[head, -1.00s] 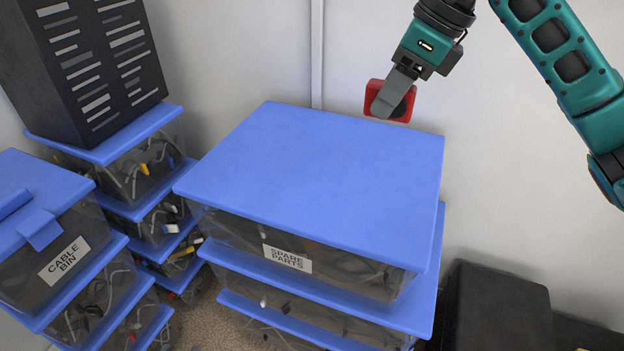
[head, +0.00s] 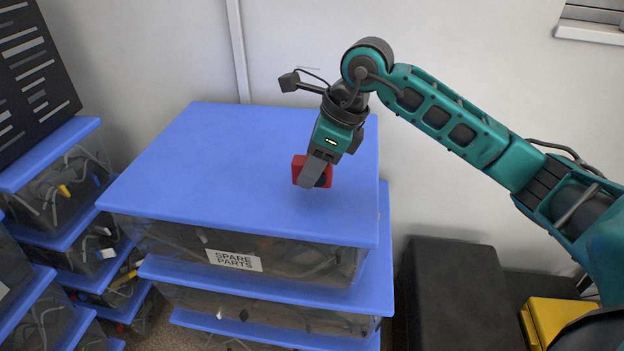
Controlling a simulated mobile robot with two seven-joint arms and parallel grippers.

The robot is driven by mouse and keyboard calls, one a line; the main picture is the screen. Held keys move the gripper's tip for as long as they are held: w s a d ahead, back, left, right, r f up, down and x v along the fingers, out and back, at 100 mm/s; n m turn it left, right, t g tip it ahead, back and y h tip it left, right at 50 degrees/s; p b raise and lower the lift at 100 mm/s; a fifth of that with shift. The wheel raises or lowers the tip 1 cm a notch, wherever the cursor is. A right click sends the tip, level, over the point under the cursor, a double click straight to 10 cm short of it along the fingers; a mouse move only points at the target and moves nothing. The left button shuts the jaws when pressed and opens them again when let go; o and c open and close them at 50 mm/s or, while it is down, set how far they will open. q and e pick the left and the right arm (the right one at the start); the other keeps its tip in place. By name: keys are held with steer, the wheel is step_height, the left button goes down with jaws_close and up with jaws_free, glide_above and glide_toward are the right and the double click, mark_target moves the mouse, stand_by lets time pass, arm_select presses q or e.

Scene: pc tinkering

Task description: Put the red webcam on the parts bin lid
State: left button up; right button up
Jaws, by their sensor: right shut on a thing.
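The red webcam (head: 298,170) is a small red block with a dark round front, partly hidden by a finger. My right gripper (head: 314,173) is shut on it and points down over the right part of the blue parts bin lid (head: 200,165). The lid tops the stack whose upper bin is labelled "SPARE PARTS". I cannot tell whether the webcam touches the lid or hangs just above it. The rest of the lid is bare. My left gripper is not in view.
A black slotted case (head: 35,75) stands on another blue-lidded bin stack (head: 45,160) at the left. A black box (head: 455,290) and a yellow case (head: 560,322) are at the lower right. A white wall is behind the stack.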

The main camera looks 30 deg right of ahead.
step_height(320, 180, down, 3)
steer(key=shift+r, duration=0.15)
steer(key=shift+b, duration=0.35)
steer(key=o, duration=1.1)
steer(key=shift+d+r+p, duration=0.1)
steer(key=shift+r+p, duration=0.2)
steer(key=p+v, duration=0.2)
steer(key=v, duration=0.9)
steer(key=shift+s+r, duration=0.1)
steer(key=shift+r, duration=0.15)
